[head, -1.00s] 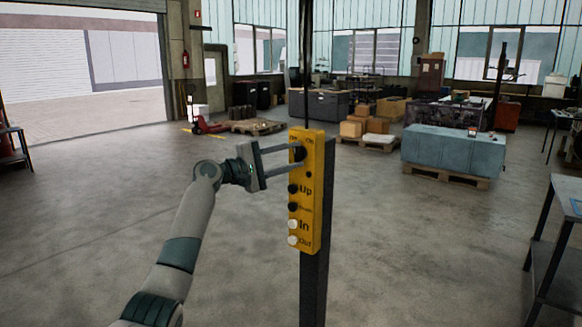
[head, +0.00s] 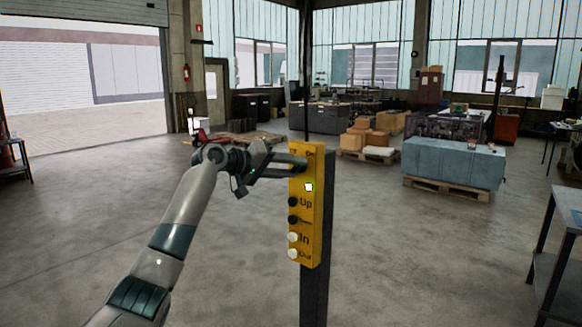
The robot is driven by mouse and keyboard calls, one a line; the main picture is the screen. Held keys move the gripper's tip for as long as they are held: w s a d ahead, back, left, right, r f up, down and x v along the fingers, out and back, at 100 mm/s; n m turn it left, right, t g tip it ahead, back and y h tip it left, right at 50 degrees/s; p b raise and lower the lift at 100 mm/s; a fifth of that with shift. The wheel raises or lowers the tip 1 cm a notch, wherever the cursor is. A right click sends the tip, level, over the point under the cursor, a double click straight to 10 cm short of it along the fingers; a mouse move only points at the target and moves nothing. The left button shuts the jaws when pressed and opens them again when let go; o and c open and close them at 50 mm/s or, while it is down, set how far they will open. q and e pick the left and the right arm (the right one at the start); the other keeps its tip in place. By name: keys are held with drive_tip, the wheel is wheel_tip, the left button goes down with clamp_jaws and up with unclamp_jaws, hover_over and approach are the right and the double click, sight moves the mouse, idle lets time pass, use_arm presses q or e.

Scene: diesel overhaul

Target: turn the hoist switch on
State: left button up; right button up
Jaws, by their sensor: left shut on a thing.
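A yellow hoist control box (head: 306,225) hangs upright on a dark post in the middle of the head view. It has dark buttons labelled Up and, below it, one whose label is too small to read, and pale buttons labelled In and Out. A small indicator (head: 308,187) above them is lit white. My left gripper (head: 301,164) comes in from the left and is shut on the hoist switch at the top of the box. The fingers hide the switch. My right gripper is not in view.
A dark post (head: 315,290) stands right behind the box. A metal table (head: 560,255) is at the right edge. A blue-grey block (head: 453,160) on a pallet and several cardboard boxes stand farther back. The floor around the post is clear.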

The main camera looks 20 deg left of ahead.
use_arm(q)
drive_tip(key=shift+f+m+y, duration=0.15)
drive_tip(key=shift+m+y, duration=0.25)
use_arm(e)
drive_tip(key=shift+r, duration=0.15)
use_arm(q)
drive_tip(key=o, duration=1)
drive_tip(key=shift+o, duration=0.2)
drive_tip(key=shift+s, duration=0.1)
drive_tip(key=shift+s+a+r, duration=0.2)
drive_tip(key=shift+s+a, duration=0.1)
drive_tip(key=b+v, duration=0.5)
drive_tip(key=v, duration=1.1)
drive_tip(key=shift+s+a+b, duration=0.15)
drive_tip(key=shift+b, duration=0.25)
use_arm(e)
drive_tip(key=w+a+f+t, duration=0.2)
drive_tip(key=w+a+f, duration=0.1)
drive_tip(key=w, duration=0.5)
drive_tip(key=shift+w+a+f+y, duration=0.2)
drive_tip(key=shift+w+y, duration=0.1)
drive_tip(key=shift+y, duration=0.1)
